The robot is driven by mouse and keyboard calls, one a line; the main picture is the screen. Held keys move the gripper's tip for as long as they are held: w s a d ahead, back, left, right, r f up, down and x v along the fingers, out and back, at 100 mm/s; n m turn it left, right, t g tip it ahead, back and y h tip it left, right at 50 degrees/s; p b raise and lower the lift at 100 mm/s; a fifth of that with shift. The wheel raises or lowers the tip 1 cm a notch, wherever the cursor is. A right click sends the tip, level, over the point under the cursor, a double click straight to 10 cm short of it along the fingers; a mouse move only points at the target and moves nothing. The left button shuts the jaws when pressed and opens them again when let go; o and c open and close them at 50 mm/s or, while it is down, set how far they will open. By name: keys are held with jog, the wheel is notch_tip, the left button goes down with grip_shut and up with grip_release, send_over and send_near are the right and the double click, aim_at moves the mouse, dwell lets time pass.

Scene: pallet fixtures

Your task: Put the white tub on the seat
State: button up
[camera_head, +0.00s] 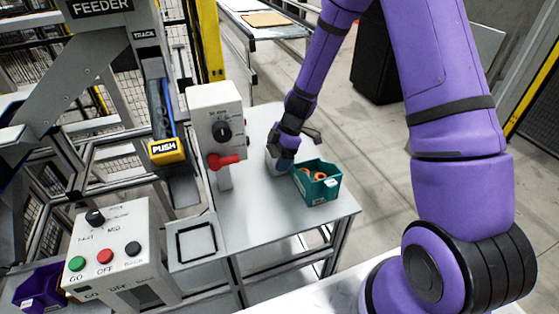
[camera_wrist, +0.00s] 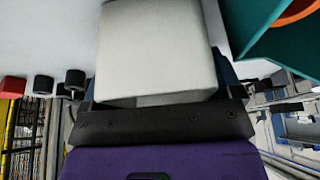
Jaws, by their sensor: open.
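The white tub (camera_wrist: 155,45) fills the upper middle of the wrist view, directly in front of my gripper. My gripper (camera_head: 280,160) is low over the table in the head view, just left of the teal bin. Its jaws are open, with a finger showing at either side of the tub in the wrist view. In the head view, only a pale part of the tub (camera_head: 271,160) shows beside the gripper; the rest is hidden. The seat, a square black outline on a grey plate (camera_head: 196,242), lies at the table's front left and is empty.
A teal bin (camera_head: 322,190) with orange parts stands close right of my gripper. A grey control box with a red handle (camera_head: 215,125) stands left. A button box (camera_head: 110,250) stands beside the seat. The table's front middle (camera_head: 270,225) is clear.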

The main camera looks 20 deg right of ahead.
jog(key=c, duration=0.6)
jog(key=shift+c, duration=0.2)
